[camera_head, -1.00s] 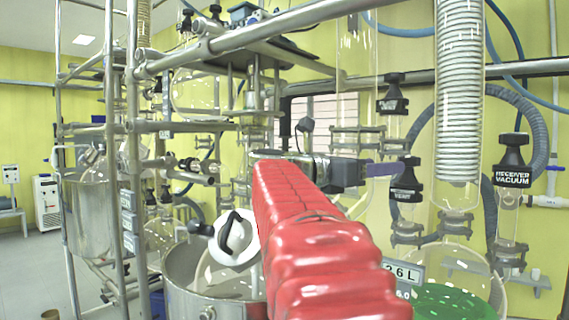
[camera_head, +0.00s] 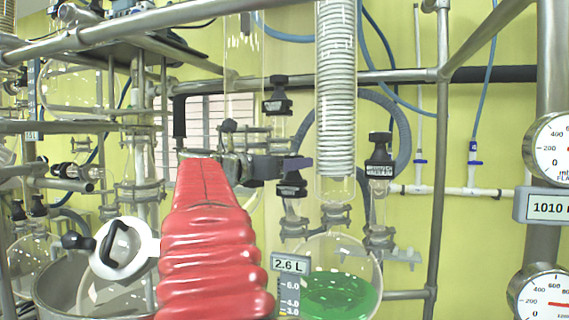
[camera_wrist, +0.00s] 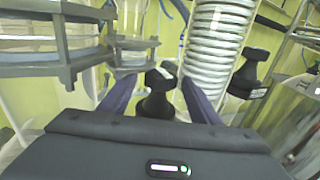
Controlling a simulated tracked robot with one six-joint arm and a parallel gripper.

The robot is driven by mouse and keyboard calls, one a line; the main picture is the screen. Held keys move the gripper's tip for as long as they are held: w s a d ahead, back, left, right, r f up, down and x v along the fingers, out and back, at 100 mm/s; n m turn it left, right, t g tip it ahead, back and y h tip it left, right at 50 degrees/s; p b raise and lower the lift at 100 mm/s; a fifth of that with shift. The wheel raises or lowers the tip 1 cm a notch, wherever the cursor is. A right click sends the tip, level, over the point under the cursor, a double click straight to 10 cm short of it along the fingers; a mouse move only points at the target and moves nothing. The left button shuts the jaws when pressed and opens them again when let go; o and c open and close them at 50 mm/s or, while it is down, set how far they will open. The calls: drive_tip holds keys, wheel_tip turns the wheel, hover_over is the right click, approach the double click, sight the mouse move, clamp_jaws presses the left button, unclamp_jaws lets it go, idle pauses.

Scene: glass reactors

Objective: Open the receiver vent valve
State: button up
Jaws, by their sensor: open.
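The black vent valve knob (camera_head: 291,185), with a small white label, sits on a glass neck above the round receiver flask (camera_head: 345,262), which holds green liquid. My gripper (camera_head: 300,164) is open and empty; in the head view its purple fingers overlap the space just above this knob. In the wrist view the fingers (camera_wrist: 158,98) are spread, with a black knob (camera_wrist: 157,92) showing between and beyond them. I cannot tell whether they touch it. My red-sleeved arm hides part of the glassware behind it.
The receiver vacuum valve (camera_head: 380,150) stands to the right; a similar black knob (camera_wrist: 248,74) shows right in the wrist view. Another black valve (camera_head: 278,95) is above. A coiled glass condenser (camera_head: 336,90) hangs close by. Steel poles and gauges (camera_head: 548,150) stand at right.

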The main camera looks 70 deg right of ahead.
drive_tip(key=shift+c, duration=0.6)
drive_tip(key=c, duration=0.9)
drive_tip(key=shift+c, duration=0.2)
drive_tip(key=shift+s+n+t, duration=0.15)
drive_tip(key=shift+n+t, duration=0.35)
drive_tip(key=shift+t, duration=0.2)
drive_tip(key=shift+s+a+n+t+h, duration=0.15)
drive_tip(key=shift+n+t+h, duration=0.35)
drive_tip(key=shift+t, duration=0.4)
drive_tip(key=shift+n+t, duration=0.7)
drive_tip(key=shift+t, duration=0.3)
drive_tip(key=shift+s+n+t, duration=0.15)
drive_tip(key=shift+n+t, duration=1.35)
drive_tip(key=shift+t, duration=0.8)
drive_tip(key=o, duration=1.1)
drive_tip(key=shift+c, duration=0.2)
